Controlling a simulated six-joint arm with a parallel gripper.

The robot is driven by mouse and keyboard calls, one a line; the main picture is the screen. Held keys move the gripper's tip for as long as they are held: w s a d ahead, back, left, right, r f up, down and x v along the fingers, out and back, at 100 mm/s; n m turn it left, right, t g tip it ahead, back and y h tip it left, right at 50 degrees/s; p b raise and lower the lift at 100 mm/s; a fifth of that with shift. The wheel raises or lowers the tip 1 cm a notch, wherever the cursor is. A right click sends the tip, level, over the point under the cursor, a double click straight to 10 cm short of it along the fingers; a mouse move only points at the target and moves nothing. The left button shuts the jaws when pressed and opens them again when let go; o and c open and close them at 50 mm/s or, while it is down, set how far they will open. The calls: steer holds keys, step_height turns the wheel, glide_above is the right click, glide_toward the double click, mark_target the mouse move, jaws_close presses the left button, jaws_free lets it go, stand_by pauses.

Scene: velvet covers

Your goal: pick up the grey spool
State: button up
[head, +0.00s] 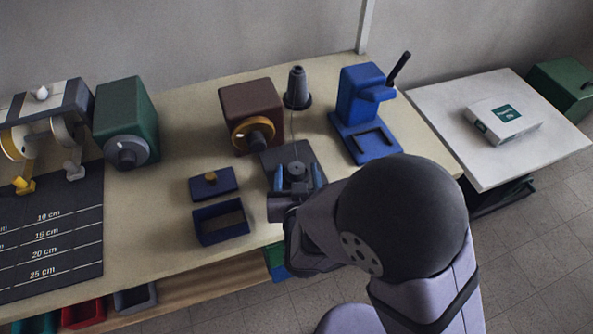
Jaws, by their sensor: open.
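A small dark grey round piece (296,171), which looks like the grey spool, sits on a dark square plate (284,153) near the middle of the bench. My gripper (298,174) is open, with one blue finger to the left of this piece and one to the right. The fingers appear apart from it; their exact height above the plate is hard to judge. My wrist hides the plate's near edge. A grey cone (297,86) on a dark base stands behind the plate, with a thin line running from it towards the plate.
A brown box with a yellow wheel (250,108) stands close behind left. A blue stand with a black lever (361,108) is to the right. A blue open box (221,221) and its lid (213,184) lie left. The bench's front edge is near.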

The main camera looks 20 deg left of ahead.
mark_target(297, 175)
steer(key=c, duration=1.2)
step_height(297, 175, up, 10)
steer(key=p, duration=0.2)
